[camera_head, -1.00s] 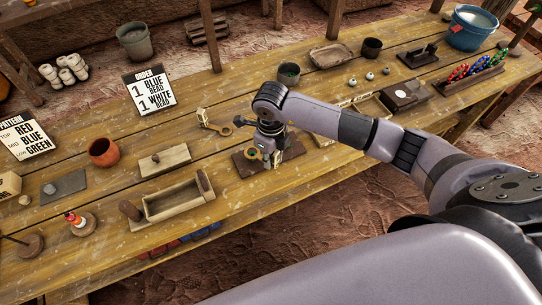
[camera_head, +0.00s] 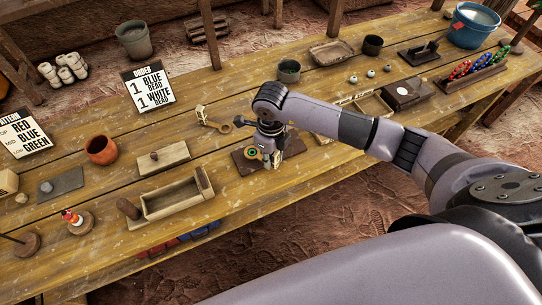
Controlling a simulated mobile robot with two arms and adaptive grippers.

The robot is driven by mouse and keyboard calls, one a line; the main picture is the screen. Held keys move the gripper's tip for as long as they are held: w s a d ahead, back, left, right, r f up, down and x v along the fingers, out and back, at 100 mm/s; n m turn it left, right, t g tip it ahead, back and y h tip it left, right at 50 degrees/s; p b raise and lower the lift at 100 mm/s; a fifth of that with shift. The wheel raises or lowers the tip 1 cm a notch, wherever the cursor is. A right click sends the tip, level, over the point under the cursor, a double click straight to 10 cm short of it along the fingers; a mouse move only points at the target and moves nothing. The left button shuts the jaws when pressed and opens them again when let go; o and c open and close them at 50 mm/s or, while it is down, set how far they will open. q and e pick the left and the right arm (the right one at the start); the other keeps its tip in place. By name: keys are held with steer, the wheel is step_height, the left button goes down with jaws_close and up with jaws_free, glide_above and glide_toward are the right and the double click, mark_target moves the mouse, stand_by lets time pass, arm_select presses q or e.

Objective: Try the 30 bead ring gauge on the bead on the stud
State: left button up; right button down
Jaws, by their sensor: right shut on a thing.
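My right gripper (camera_head: 270,158) points down over a dark wooden board (camera_head: 241,167) near the table's front edge. It is shut on a small pale block, the handle end of a ring gauge (camera_head: 276,159). The gauge's tan ring (camera_head: 245,154) shows just left of the fingers, over the board. A green bead (camera_head: 252,153) shows inside the ring's outline. I cannot tell whether the ring is around the bead or above it, and the stud is hidden. Another ring gauge (camera_head: 222,128) with a pale block lies behind on the table. My left gripper is not in view.
A wooden box (camera_head: 173,205) stands left of the board, and a small lidded block (camera_head: 163,160) behind it. Loose beads (camera_head: 371,74), a tray (camera_head: 331,52) and a bead rack (camera_head: 470,85) are at the right. The order sign (camera_head: 149,90) stands at the back.

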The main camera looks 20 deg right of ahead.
steer(key=shift+f+b, duration=0.7)
steer(key=shift+f, duration=0.1)
steer(key=shift+r, duration=0.15)
stand_by(1.0)
steer(key=shift+r+p, duration=1.9)
steer(key=shift+r, duration=1)
